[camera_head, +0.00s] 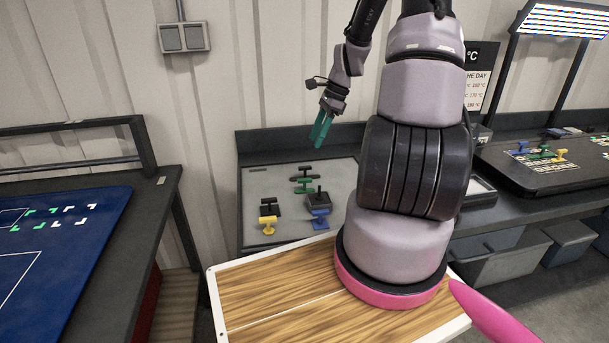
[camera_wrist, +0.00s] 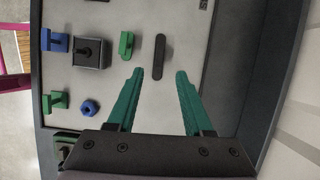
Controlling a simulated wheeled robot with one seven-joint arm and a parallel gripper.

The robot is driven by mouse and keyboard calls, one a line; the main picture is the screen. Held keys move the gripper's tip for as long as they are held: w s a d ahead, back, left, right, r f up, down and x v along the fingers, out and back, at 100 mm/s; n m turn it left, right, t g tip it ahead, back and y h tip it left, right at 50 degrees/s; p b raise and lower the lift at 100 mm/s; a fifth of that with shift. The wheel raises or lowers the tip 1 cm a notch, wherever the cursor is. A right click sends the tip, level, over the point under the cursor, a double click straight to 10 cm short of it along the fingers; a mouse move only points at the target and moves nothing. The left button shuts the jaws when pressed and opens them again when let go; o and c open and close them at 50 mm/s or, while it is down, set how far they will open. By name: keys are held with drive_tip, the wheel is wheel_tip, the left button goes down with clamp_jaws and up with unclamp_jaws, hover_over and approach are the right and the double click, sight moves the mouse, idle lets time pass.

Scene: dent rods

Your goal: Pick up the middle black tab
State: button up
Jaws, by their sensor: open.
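My gripper (camera_head: 319,140) has teal fingers and hangs above the far part of a grey board, pointing down. In the wrist view my gripper (camera_wrist: 159,72) is open and empty. A long black tab (camera_wrist: 159,57) lies just beyond the fingertips, between their lines. In the head view a black tab (camera_head: 304,169) stands at the board's far end, with a green tab (camera_head: 303,186) nearer. Another black tab (camera_head: 270,206) stands at the left. A dark block with a black knob (camera_head: 319,202) is at the right. I cannot tell which black piece is the middle one.
The grey board (camera_head: 272,184) also holds a yellow piece (camera_head: 268,223) and a blue piece (camera_head: 320,221) near its front. My arm hides its right side. A wooden-topped surface (camera_head: 270,295) lies in front. A blue-topped table (camera_head: 60,245) is at the left.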

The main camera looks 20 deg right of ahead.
sight(305, 167)
drive_tip(key=x, duration=1.1)
drive_tip(key=shift+d+f, duration=0.2)
drive_tip(key=shift+f, duration=0.05)
clamp_jaws()
